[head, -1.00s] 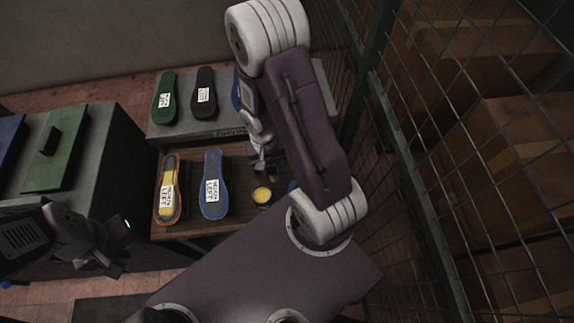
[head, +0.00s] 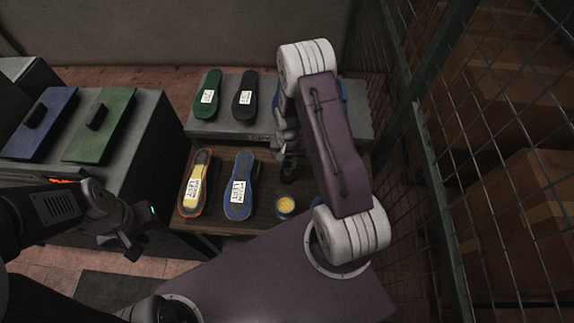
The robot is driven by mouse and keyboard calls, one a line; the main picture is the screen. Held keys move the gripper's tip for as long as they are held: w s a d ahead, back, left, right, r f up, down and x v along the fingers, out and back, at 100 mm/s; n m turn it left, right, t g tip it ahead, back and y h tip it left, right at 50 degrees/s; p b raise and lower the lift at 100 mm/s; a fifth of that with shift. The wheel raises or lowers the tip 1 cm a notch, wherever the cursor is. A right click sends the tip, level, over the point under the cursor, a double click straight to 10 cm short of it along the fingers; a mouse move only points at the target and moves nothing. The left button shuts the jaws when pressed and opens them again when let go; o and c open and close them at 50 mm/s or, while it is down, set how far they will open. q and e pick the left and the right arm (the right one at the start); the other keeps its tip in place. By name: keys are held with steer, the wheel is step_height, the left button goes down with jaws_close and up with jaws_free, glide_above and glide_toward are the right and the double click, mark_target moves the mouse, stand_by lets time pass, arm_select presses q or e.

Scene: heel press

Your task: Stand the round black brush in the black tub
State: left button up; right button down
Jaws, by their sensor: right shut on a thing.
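My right gripper (head: 287,152) is at the far side of the wooden bench, largely hidden by my own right arm. It is shut on a small dark thing (head: 288,173), which looks like the round black brush, just below the fingers. Its exact shape and whether it touches anything are too small and dark to tell. I cannot make out the black tub; it may be hidden behind my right arm or merged with the dark shape. My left gripper (head: 122,244) hangs empty at the left, by the grey cabinet, away from the bench, with its fingers apart.
A small blue pot with yellow contents (head: 286,205) stands near the bench's front. A yellow-topped insole (head: 193,185) and a blue insole (head: 240,187) lie left of it. Green (head: 207,95) and black (head: 245,97) insoles lie on the grey shelf behind. A wire fence (head: 440,150) bounds the right.

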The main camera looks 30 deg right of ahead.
mark_target(287, 168)
steer(key=shift+w+d+f, duration=0.15)
steer(key=shift+w+f, duration=0.1)
steer(key=shift+w, duration=0.15)
steer(key=shift+s+f, duration=0.1)
steer(key=shift+f, duration=0.05)
step_height(287, 168, down, 3)
steer(key=shift+f+p, duration=0.2)
steer(key=shift+p, duration=0.65)
steer(key=shift+f, duration=0.2)
steer(key=shift+f+b, duration=0.15)
steer(key=shift+b, duration=0.15)
steer(key=c, duration=1.2)
jaws_free()
steer(key=shift+o, duration=0.2)
